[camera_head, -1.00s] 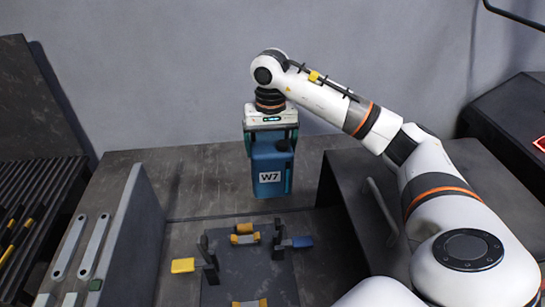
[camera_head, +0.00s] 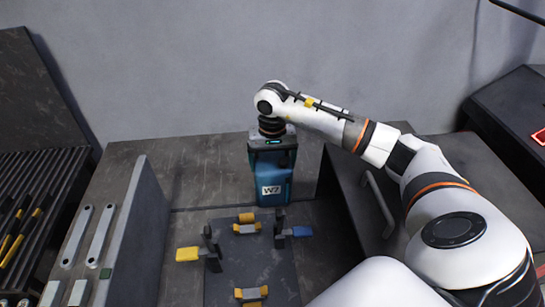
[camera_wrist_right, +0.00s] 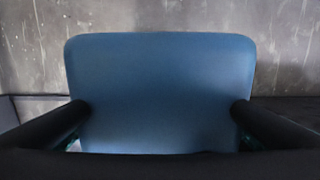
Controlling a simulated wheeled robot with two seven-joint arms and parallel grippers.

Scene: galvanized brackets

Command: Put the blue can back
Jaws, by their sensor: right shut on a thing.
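The blue can (camera_head: 272,183) is a boxy blue container with a white W7 label. It is upright at the back of the bench, just behind the dark fixture plate. My right gripper (camera_head: 273,160) points down over it and is shut on its upper part. In the right wrist view the can's blue top (camera_wrist_right: 160,90) fills the middle, with a dark finger of the gripper (camera_wrist_right: 160,112) against each side. I cannot tell whether its base touches the bench. My left gripper is not in view.
The dark fixture plate (camera_head: 243,268) carries a yellow-handled clamp (camera_head: 188,254), a blue-handled clamp (camera_head: 301,232) and yellow blocks. A grey upright panel (camera_head: 138,230) stands to the left. A dark cabinet with a handle (camera_head: 378,200) stands to the right. The bench back left (camera_head: 190,165) is clear.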

